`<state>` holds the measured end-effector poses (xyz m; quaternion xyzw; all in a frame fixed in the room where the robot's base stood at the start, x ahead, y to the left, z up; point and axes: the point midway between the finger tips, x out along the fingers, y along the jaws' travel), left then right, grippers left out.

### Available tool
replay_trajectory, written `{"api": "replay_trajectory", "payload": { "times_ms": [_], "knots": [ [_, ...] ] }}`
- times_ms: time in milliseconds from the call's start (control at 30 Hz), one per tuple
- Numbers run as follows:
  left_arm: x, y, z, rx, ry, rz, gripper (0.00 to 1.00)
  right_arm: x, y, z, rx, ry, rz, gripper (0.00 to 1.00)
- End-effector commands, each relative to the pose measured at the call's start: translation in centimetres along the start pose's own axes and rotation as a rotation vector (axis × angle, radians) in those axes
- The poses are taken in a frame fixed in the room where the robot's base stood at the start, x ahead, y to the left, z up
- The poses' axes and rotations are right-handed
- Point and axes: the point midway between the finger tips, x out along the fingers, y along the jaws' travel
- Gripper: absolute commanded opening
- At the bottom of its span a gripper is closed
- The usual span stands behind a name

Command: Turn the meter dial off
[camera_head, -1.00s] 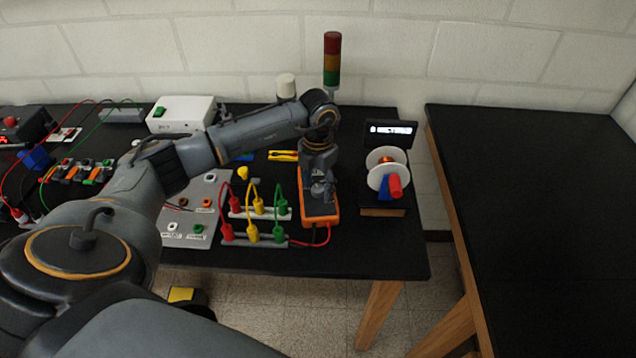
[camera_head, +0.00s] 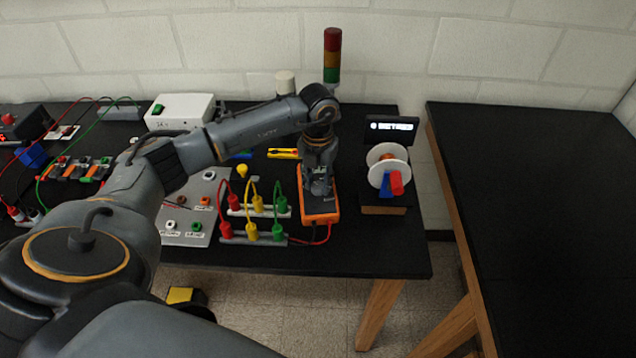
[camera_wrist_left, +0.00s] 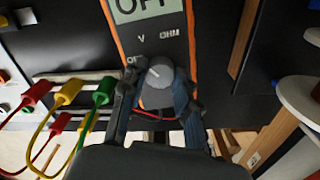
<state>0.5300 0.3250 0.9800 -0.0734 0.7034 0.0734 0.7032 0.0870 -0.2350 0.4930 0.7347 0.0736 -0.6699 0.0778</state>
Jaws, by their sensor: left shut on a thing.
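The orange-edged meter (camera_head: 318,217) lies on the black table in front of my left arm. In the left wrist view its dark face (camera_wrist_left: 150,22) shows the labels "V" and "OHM", a partly covered label at left, and a display (camera_wrist_left: 147,8) cut off at the top that seems to read "OFF". The grey dial (camera_wrist_left: 158,75) has a pale pointer line tilted toward the upper left. My left gripper (camera_head: 319,190) is over the meter; in the wrist view its fingers (camera_wrist_left: 155,92) are shut on the dial, one on each side. The right gripper is not in view.
Red, yellow and green plug leads (camera_head: 252,215) stand just left of the meter. A spool (camera_head: 388,166) on a stand and a small display (camera_head: 391,130) are to its right. A signal tower (camera_head: 332,58) stands behind. The right-hand table (camera_head: 540,200) is bare.

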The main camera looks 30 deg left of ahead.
Motion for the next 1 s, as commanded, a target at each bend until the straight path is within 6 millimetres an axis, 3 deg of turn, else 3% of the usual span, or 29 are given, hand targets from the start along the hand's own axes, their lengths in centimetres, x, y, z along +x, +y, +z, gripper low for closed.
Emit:
{"api": "replay_trajectory", "payload": {
  "times_ms": [500, 1000],
  "knots": [
    [0.0, 0.02, 0.05, -0.353, -0.001, -0.001, 0.0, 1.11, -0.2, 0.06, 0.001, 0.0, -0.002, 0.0],
    [-0.06, 0.02, 0.04, -0.431, -0.001, -0.001, 0.0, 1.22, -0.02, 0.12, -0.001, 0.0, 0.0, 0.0]
  ]
}}
